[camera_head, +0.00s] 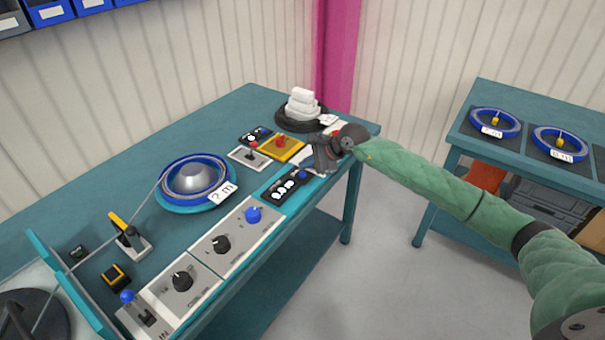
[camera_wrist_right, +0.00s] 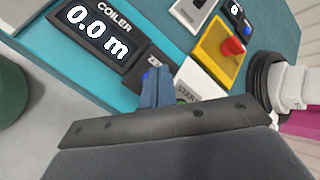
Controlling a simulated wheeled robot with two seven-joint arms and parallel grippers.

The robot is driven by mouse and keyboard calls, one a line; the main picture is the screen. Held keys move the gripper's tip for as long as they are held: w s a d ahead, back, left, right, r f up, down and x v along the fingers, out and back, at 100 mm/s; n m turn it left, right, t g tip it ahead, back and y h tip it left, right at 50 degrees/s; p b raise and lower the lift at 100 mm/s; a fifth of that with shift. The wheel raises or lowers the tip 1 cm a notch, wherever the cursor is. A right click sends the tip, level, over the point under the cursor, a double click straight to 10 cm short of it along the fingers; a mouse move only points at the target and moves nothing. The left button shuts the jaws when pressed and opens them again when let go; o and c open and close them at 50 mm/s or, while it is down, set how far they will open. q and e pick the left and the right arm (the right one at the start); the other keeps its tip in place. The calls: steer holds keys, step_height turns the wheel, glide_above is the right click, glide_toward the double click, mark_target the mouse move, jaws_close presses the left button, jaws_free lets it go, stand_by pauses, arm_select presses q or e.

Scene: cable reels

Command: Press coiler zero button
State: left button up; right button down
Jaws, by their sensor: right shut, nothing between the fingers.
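The black coiler panel (camera_head: 287,187) lies along the near right edge of the teal table, with a blue zero button (camera_head: 302,174) at its right end. In the right wrist view its coiler display (camera_wrist_right: 97,35) reads 0.0 m, and the zero label is partly hidden by my fingers. My right gripper (camera_head: 316,168) is shut and empty, pointing down beside the button. In the wrist view the fingertips (camera_wrist_right: 158,72) are over the button area, with a little blue showing at their left. I cannot tell whether they touch it. My left gripper is out of view.
A yellow box with a red switch (camera_head: 282,147) and a grey lever box (camera_head: 248,157) stand behind. A blue cable reel (camera_head: 193,181) lies mid-table. A white stack on a black base (camera_head: 302,105) stands at the back.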

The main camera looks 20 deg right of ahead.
steer(key=shift+r, duration=0.1)
step_height(320, 180, up, 5)
steer(key=shift+f+p, duration=0.1)
steer(key=shift+p, duration=0.2)
steer(key=shift+m, duration=0.3)
stand_by(0.7)
